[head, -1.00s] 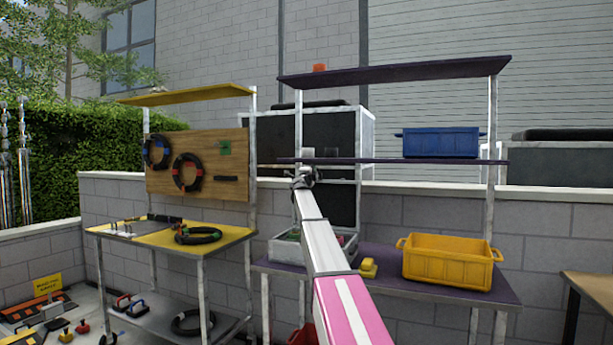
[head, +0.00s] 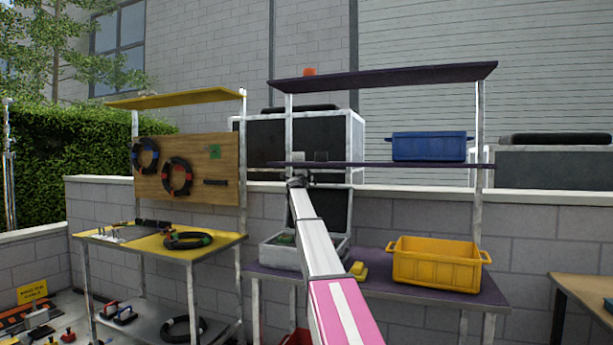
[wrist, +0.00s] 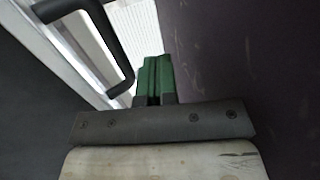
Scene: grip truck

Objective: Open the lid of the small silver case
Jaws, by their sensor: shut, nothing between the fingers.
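The small silver case (head: 272,252) stands on the lower purple shelf, left of the yellow bin. Its dark-lined lid (head: 338,210) stands raised, roughly upright, at the back. My arm crosses in front and hides part of the case and lid. My gripper (head: 299,182) is small in the head view, near the lid's upper left, just below the middle purple shelf. In the wrist view its green fingers (wrist: 152,78) are together with nothing between them. A black handle (wrist: 108,45) on a silver-edged dark panel is left of the fingers; I cannot tell if they touch.
The middle purple shelf (head: 375,164) is close to my gripper. The yellow bin (head: 437,266) and a small yellow item (head: 357,270) are right of the case. A blue bin (head: 428,147) is above. A yellow-topped workbench (head: 150,241) stands at left.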

